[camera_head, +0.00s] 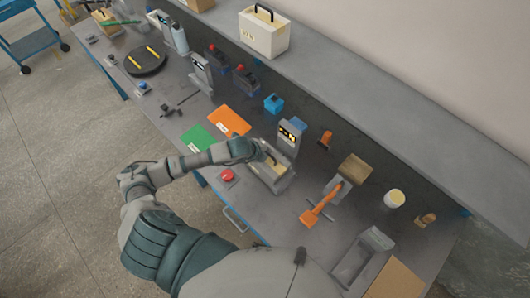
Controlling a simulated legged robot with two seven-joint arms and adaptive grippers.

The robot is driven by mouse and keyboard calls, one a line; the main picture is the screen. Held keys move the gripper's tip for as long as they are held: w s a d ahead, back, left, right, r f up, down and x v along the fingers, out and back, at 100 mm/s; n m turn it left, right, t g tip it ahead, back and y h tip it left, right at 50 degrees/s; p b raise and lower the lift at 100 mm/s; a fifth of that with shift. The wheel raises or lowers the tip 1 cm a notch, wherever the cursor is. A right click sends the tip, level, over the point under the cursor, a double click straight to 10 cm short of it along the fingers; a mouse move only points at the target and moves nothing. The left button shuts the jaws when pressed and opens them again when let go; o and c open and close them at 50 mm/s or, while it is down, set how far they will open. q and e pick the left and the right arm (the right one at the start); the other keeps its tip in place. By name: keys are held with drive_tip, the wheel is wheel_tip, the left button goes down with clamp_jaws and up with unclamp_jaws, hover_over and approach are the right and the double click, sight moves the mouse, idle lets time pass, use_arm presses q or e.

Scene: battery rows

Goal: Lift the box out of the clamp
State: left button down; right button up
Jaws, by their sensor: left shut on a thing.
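My left arm reaches across the bench from the left. Its gripper (264,156) is shut at a grey holder with upright sides (279,185), which looks like the clamp. A small cream-tan box (271,167) shows low between the holder's sides, right by the fingers. The fingers are small and partly hidden by the wrist, so their exact contact with the box is hard to see. The box looks still down inside the holder. My right gripper is not in view.
A grey unit with a lit display (290,136) stands just behind the holder. A red button (227,175) lies in front, left. An orange-handled tool (318,207) and a brown block (354,167) are to the right. Green (197,137) and orange sheets (229,120) lie left.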

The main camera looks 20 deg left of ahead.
use_arm(q)
drive_tip(key=shift+s+p, duration=0.2)
drive_tip(key=shift+p, duration=0.1)
drive_tip(key=shift+r, duration=0.4)
drive_tip(key=shift+w+d+r+p, duration=0.1)
drive_tip(key=shift+d+r+p, duration=0.05)
drive_tip(key=shift+r+p, duration=0.4)
drive_tip(key=shift+d+r, duration=0.2)
drive_tip(key=shift+r, duration=0.45)
drive_tip(key=shift+w+a+r+p, duration=0.1)
drive_tip(key=shift+r+p, duration=0.35)
drive_tip(key=shift+r, duration=0.05)
drive_tip(key=shift+a+r+p, duration=0.25)
drive_tip(key=shift+r+p, duration=0.15)
drive_tip(key=shift+r, duration=0.3)
drive_tip(key=shift+r+p, duration=0.5)
drive_tip(key=shift+r, duration=1.65)
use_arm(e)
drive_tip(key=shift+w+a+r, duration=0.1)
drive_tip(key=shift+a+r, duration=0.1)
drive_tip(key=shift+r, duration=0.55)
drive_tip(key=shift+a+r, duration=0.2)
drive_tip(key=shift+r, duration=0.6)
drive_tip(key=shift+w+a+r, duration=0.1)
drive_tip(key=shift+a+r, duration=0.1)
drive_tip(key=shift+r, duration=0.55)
